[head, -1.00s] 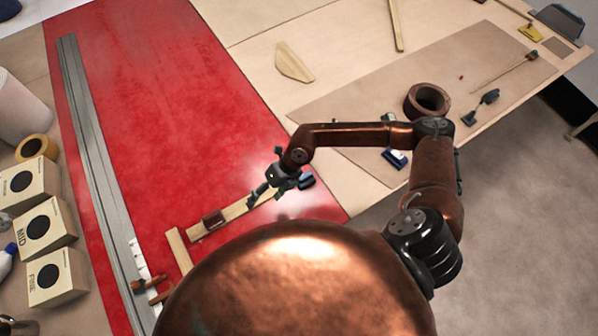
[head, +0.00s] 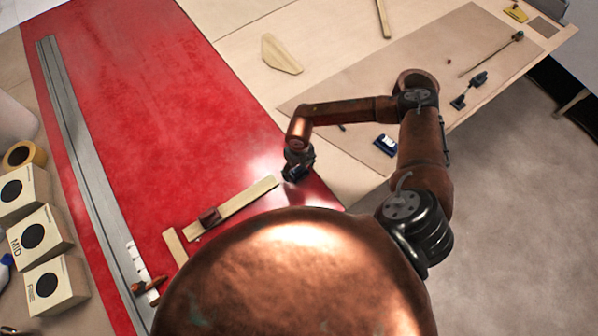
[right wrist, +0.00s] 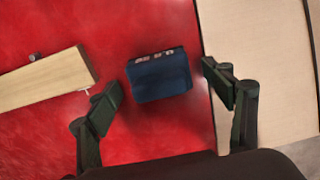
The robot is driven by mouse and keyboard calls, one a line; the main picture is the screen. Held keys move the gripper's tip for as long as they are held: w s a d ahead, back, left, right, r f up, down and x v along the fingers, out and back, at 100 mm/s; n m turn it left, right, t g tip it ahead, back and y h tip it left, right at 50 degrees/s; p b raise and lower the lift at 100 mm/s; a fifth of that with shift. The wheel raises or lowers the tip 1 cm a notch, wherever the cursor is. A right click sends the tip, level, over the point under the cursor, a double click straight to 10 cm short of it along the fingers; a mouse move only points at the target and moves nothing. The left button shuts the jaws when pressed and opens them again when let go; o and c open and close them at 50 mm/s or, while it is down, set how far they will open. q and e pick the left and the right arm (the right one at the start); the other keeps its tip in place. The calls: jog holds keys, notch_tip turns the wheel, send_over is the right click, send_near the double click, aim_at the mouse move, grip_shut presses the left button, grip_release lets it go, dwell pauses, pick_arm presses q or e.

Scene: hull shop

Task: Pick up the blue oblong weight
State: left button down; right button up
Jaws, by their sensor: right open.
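The blue oblong weight (right wrist: 160,76) lies on the red surface in the right wrist view, between the two open fingers and a little beyond their tips. In the head view my right gripper (head: 297,174) is over the near right part of the red surface and largely covers the weight. The right wrist view shows my right gripper (right wrist: 168,92) open and empty, one finger on each side of the weight and apart from it. My left gripper is not in view.
A wooden strip (right wrist: 45,80) lies left of the weight, near the left finger. The red sheet (head: 150,100) ends just right of the weight, beside pale board (right wrist: 255,60). A long metal rail (head: 80,160) lies left.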

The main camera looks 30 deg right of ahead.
jog(key=shift+f, duration=0.1)
grip_shut()
dwell(1.0)
